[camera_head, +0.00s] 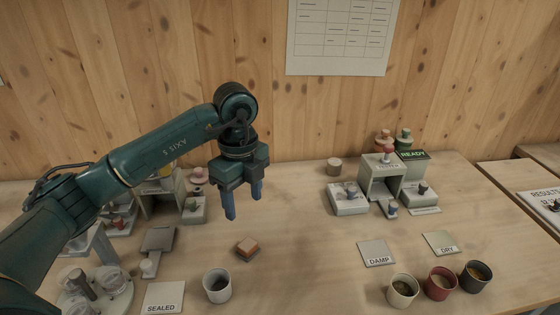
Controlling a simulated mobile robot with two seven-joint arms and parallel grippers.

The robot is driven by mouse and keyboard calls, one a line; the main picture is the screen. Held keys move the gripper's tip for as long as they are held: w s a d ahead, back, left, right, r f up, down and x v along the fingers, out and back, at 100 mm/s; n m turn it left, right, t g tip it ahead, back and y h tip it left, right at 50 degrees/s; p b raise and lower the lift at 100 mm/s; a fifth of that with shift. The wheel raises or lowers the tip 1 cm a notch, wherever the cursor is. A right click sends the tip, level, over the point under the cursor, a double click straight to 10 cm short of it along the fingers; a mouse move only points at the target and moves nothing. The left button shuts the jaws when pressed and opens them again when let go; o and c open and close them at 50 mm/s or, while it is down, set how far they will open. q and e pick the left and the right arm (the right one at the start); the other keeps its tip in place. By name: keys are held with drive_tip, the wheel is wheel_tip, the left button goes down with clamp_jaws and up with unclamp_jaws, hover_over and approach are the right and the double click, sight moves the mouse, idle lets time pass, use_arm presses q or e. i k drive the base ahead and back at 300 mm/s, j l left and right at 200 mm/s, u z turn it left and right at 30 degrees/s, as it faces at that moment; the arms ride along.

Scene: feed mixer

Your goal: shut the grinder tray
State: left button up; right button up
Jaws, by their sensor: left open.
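A pale boxy machine (150,207) stands at the left, partly hidden behind my left arm. I cannot read its label, so I cannot tell for sure that it is the grinder. In front of it is a flat grey tray-like piece (159,239) with a pale knob-like part (149,265) at its front; whether it joins the machine is unclear. My left gripper (244,205) is open and empty, pointing down above the table, right of that machine and apart from it. My right gripper is not in view.
Several cups stand front right. The middle of the table (300,235) is clear.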

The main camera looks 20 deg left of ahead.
sight(158, 240)
drive_tip(key=k, duration=1)
